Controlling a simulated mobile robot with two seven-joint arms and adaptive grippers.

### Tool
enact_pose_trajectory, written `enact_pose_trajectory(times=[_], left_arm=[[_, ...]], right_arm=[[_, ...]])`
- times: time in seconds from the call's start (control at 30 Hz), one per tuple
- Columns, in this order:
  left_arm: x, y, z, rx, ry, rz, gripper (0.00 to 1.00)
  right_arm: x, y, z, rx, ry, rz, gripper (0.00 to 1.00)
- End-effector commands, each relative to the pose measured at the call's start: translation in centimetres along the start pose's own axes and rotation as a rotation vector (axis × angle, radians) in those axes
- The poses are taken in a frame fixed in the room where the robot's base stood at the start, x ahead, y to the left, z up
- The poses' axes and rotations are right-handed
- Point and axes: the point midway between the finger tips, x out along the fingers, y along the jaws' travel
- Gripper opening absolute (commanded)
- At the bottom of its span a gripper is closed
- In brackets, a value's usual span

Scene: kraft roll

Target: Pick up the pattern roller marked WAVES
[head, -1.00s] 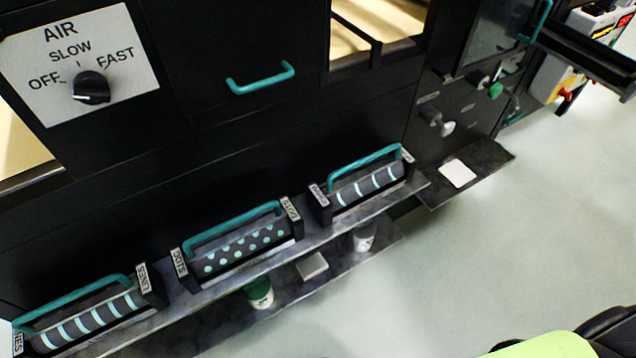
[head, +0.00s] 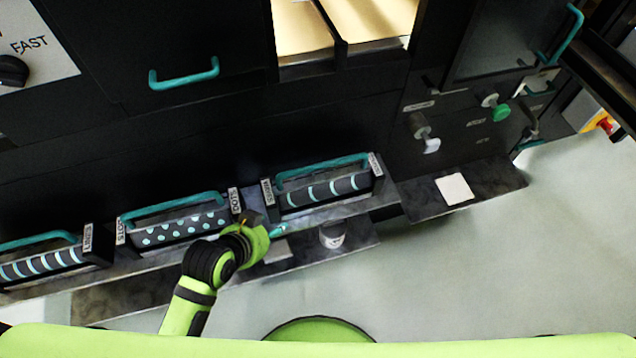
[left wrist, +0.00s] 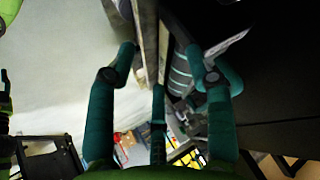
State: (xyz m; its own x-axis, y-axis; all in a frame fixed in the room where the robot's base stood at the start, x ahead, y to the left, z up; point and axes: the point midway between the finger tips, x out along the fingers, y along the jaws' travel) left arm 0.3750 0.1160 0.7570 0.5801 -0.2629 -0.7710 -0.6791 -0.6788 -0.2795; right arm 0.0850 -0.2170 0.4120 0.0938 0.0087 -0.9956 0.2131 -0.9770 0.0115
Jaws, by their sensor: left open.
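The roller with pale curved stripes (head: 325,191) sits at the right end of the shelf, in a dark holder under a teal handle (head: 322,168). Its end labels are too small to read surely. The roller with straight stripes, marked LINES (head: 42,263), and the dotted roller, marked DOTS (head: 178,230), stand to its left. My left gripper (head: 278,230) is in front of the shelf, just below the left end of the curved-stripe roller. In the left wrist view its teal fingers (left wrist: 160,62) are spread and empty, with a striped roller (left wrist: 181,75) beyond them.
A lower ledge holds a white-and-dark cup (head: 333,235). A white card (head: 454,189) lies on a ledge at the right. Knobs (head: 425,132) stick out of the dark machine front above it. The pale floor at the right is clear.

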Motion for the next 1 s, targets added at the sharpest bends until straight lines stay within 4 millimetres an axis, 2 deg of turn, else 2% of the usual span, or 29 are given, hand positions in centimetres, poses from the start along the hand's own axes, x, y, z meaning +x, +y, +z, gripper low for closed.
enact_pose_trajectory(times=[0.1, 0.3, 0.5, 0.67, 1.0], left_arm=[[0.6, -0.7, -3.1, 0.16, 0.103, -0.027, 0.53], [1.5, -1.6, -8.4, 0.448, 0.276, -0.116, 0.53], [1.8, -2.5, -12.4, 0.686, 0.399, -0.233, 0.53], [2.5, -2.8, -13.8, 0.744, 0.426, -0.269, 0.53], [5.8, -2.6, -15.4, 0.741, 0.426, -0.268, 0.53]], right_arm=[[-0.1, -0.7, 0.1, -0.001, -0.001, -0.009, 0.4], [-0.1, -0.2, 0.2, -0.003, -0.002, -0.003, 0.4], [-0.2, 0.6, 0.3, -0.001, -0.004, 0.008, 0.4], [-0.3, 0.8, 0.3, 0.001, -0.005, 0.01, 0.4], [-0.8, 0.8, 0.1, 0.001, -0.003, 0.01, 0.4]])
